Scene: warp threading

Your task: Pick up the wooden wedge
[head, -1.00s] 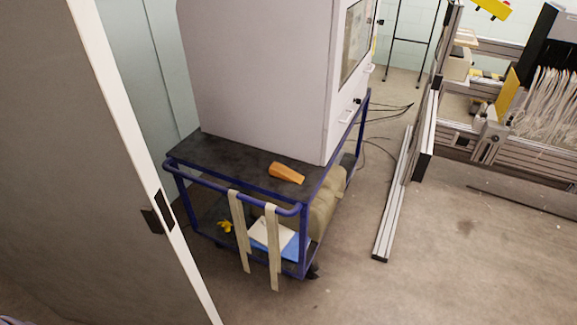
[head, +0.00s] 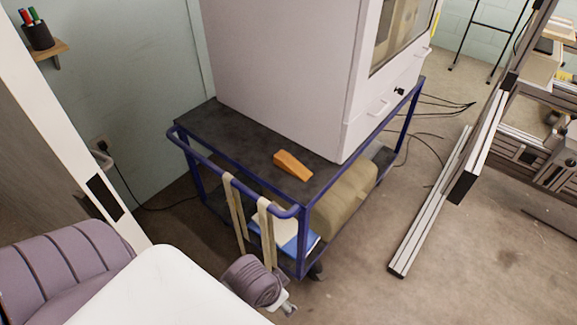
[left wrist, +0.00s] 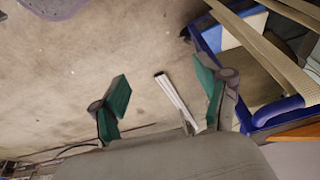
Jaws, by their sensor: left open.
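The wooden wedge (head: 292,165), orange-brown, lies on the dark top of the blue-framed cart (head: 250,146), near its front right corner. In the left wrist view an orange-brown strip (left wrist: 300,132) shows at the lower right edge, probably part of the wedge. My left gripper (left wrist: 160,80) is open and empty, its green-padded fingers apart above the floor. In the head view my left arm comes in from the lower left, with the gripper partly shown beside the cart's front, below and apart from the wedge. My right gripper is not in view.
A large white cabinet (head: 285,70) stands on the cart behind the wedge. Beige straps (head: 266,232) hang from the blue front rail (head: 235,180). A metal profile (head: 430,205) lies on the floor at right. A white-edged panel stands at left.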

